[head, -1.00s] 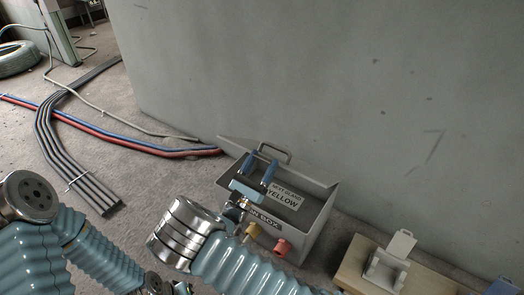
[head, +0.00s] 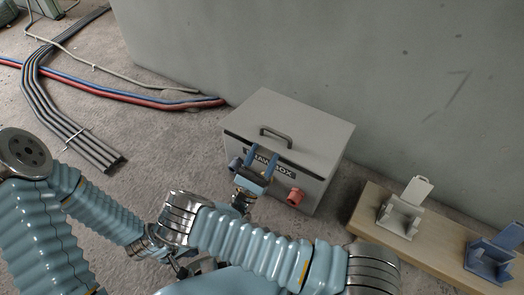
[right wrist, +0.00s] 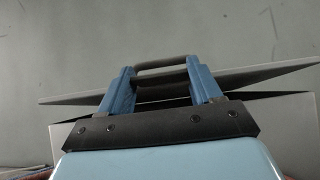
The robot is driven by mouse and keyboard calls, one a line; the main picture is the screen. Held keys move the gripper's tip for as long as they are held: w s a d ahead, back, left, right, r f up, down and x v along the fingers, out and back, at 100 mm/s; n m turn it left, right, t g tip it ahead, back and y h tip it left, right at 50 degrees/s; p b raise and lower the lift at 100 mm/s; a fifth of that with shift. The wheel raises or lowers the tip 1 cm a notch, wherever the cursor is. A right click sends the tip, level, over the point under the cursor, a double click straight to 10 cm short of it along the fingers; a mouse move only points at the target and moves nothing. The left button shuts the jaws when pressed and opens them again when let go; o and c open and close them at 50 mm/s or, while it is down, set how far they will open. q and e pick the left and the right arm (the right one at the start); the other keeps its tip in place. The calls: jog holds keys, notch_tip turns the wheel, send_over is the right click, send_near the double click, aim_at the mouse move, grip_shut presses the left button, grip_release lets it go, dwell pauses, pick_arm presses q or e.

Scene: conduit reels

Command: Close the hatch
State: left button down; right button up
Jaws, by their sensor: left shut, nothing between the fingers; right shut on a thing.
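The hatch (head: 310,120) is the grey lid of a grey box (head: 322,190) standing by the wall. In the head view it lies nearly flat over the box. In the right wrist view the hatch edge (right wrist: 250,74) shows above the box rim, with a dark gap at the right. My right gripper (head: 264,153) is at the front edge, its blue fingers reaching the dark handle (head: 287,137). The handle spans between the fingertips in the right wrist view (right wrist: 162,82). My left gripper (head: 184,268) is low at left, shut and empty, partly hidden behind my right arm.
A red stub (head: 296,197) and a grey-blue stub (head: 234,163) stick out of the box front. A wooden board (head: 450,236) with a white holder (head: 403,215) and a blue holder (head: 492,262) lies at right. Cables (head: 60,110) run over the floor at left.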

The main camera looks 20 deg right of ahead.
jog(key=shift+w+d+f, duration=0.25)
jog(key=shift+w+d, duration=0.25)
jog(key=o, duration=1.5)
jog(key=shift+d+f, duration=0.1)
jog(key=shift+d, duration=0.05)
jog(key=v, duration=0.7)
jog(key=shift+s+a+f, duration=0.1)
jog(key=shift+a+f, duration=0.05)
jog(key=shift+a, duration=0.1)
jog(key=shift+g, duration=0.3)
